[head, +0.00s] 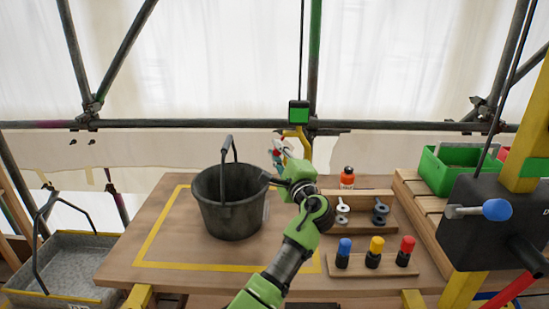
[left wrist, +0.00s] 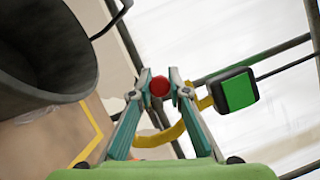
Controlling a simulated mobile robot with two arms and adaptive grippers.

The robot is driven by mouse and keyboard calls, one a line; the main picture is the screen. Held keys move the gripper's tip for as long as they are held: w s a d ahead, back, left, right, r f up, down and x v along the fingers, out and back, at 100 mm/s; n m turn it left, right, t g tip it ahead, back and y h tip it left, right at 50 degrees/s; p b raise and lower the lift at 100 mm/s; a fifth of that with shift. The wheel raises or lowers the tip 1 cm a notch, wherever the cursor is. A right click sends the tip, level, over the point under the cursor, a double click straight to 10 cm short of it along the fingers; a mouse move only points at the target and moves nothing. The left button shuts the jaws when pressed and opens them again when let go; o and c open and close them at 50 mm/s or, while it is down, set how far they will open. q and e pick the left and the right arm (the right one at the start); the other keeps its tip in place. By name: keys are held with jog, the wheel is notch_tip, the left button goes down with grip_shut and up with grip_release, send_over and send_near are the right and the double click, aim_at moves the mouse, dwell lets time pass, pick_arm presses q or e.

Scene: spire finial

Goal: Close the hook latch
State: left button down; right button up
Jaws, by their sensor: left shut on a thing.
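A yellow hook (head: 307,148) hangs below a black-and-green block (head: 299,112) on a thin cable at the back edge of the table. In the left wrist view the block (left wrist: 236,90) is at the right and the curved yellow hook (left wrist: 170,133) passes behind my fingers. My left gripper (head: 277,148) is beside the hook. In the left wrist view its fingertips (left wrist: 160,84) are closed on a round red knob (left wrist: 159,87). I cannot tell whether the latch itself is open or closed; my gripper and arm hide much of the hook. My right gripper is not in view.
A dark bucket (head: 230,205) with its handle up stands on the wooden table (head: 170,225), left of my arm. To the right are an orange bottle (head: 347,178), a rack (head: 390,214) and colored knobs (head: 376,250). Scaffold tubes (head: 200,124) cross behind.

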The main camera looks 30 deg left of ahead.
pick_arm(q)
jog(key=n, duration=0.2)
jog(key=d+n+g+b, duration=0.1)
jog(key=shift+w+f+n+h, duration=0.3)
jog(key=shift+f+n, duration=0.05)
jog(key=shift+n, duration=0.05)
jog(key=shift+w+d+n+h, duration=0.15)
jog(key=shift+d+n+h, duration=0.15)
jog(key=shift+n, duration=0.4)
jog(key=shift+w+d+n+h, duration=0.15)
jog(key=shift+n+h, duration=0.25)
jog(key=shift+n, duration=0.3)
jog(key=c, duration=1.9)
grip_release()
jog(key=v, duration=0.7)
jog(key=shift+d, duration=0.3)
